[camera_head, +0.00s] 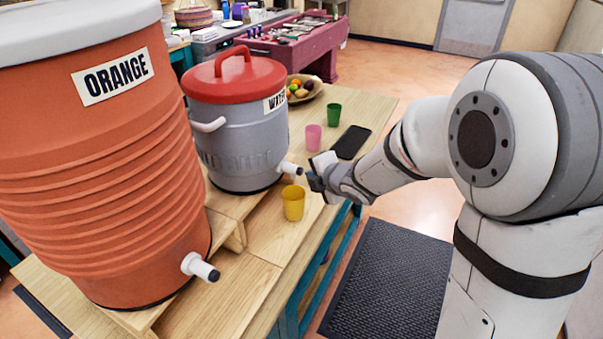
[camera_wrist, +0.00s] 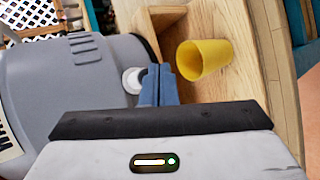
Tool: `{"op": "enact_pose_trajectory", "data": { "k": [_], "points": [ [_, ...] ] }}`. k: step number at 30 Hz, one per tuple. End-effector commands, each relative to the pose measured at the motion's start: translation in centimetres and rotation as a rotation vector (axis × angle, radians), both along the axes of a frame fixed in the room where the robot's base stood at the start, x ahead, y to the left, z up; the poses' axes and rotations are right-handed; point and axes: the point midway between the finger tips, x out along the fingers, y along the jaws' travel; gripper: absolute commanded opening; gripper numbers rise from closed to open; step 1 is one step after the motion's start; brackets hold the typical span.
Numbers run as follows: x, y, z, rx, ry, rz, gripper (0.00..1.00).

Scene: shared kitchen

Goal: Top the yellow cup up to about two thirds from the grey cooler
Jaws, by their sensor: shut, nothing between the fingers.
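The grey cooler (camera_head: 238,140) has a red lid and a label starting "WAT". It stands on a raised wooden board, and its white spigot (camera_head: 290,168) points out over the table. The yellow cup (camera_head: 293,203) stands upright on the table just below and in front of the spigot. My gripper (camera_head: 318,172) is shut and empty beside the spigot tip. In the wrist view the closed blue fingers (camera_wrist: 160,84) are close to the white spigot (camera_wrist: 133,80), and the yellow cup (camera_wrist: 205,60) is to their right. I cannot tell whether the fingers touch the spigot. The liquid level in the cup cannot be seen.
A large orange cooler (camera_head: 95,170) labelled "ORANGE" stands at the left, its spigot (camera_head: 200,267) jutting forward. A pink cup (camera_head: 313,137), a green cup (camera_head: 333,114), a black phone-like slab (camera_head: 351,142) and a fruit bowl (camera_head: 304,92) are behind my gripper.

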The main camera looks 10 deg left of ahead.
Motion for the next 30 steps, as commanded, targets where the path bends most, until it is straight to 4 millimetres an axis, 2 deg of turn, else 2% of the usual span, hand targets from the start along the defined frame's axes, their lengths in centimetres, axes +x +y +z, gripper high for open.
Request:
{"op": "enact_pose_trajectory", "data": {
  "k": [30],
  "points": [
    [0.32,0.78,-0.01,-0.001,-0.001,0.0,0.0]
  ]
}}
